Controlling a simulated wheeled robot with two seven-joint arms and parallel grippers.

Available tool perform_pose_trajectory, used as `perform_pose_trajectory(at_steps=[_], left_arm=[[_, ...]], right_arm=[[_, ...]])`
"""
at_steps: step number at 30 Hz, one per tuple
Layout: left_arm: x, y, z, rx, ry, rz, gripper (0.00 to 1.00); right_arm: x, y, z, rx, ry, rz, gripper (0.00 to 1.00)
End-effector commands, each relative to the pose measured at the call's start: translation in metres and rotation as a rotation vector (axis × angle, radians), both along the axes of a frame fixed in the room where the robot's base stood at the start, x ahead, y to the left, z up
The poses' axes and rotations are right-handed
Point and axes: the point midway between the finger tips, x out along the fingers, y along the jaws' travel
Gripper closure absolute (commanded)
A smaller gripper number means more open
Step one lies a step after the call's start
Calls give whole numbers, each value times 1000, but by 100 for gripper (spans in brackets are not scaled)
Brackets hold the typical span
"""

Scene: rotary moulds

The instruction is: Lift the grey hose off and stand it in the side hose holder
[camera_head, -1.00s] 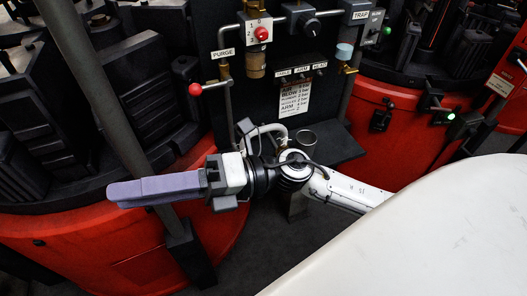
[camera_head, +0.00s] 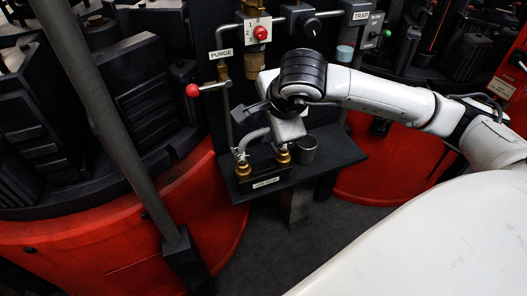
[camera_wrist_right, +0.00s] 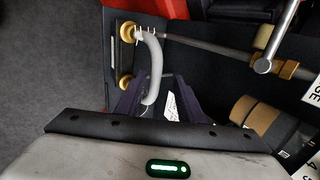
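The grey hose (camera_head: 250,137) is a bent loop at the left of the black shelf, and one end meets a brass fitting (camera_head: 243,170). In the right wrist view the hose (camera_wrist_right: 154,60) arches towards my right gripper (camera_wrist_right: 161,82). The gripper's two purple-grey fingers stand apart, with the hose in or over the gap, nearer the left finger; I cannot tell whether they touch it. A round grey cup (camera_head: 306,148), perhaps the side hose holder, stands on the shelf right of the hose. My left gripper is not in view.
A second brass fitting (camera_head: 284,156) stands on the black shelf (camera_head: 338,147). A lever with a red knob (camera_head: 193,90) and a pipe are close left of my wrist. A grey post (camera_head: 110,135) stands further left. Red mould bases flank the shelf.

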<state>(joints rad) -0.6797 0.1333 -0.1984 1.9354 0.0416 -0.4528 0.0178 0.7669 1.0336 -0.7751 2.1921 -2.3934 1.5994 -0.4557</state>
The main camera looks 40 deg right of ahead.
Motion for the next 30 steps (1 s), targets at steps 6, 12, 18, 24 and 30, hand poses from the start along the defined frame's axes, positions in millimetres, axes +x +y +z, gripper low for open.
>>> perform_pose_trajectory(at_steps=[6,12,18,24,30], left_arm=[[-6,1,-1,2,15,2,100],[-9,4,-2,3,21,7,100],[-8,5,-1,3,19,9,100],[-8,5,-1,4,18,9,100],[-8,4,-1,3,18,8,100]], right_arm=[[7,1,-20,2,6,1,66],[21,-1,-45,4,2,0,66],[24,-2,-51,3,0,2,66],[24,-2,-51,3,0,2,79],[24,-2,-51,3,0,2,100]])
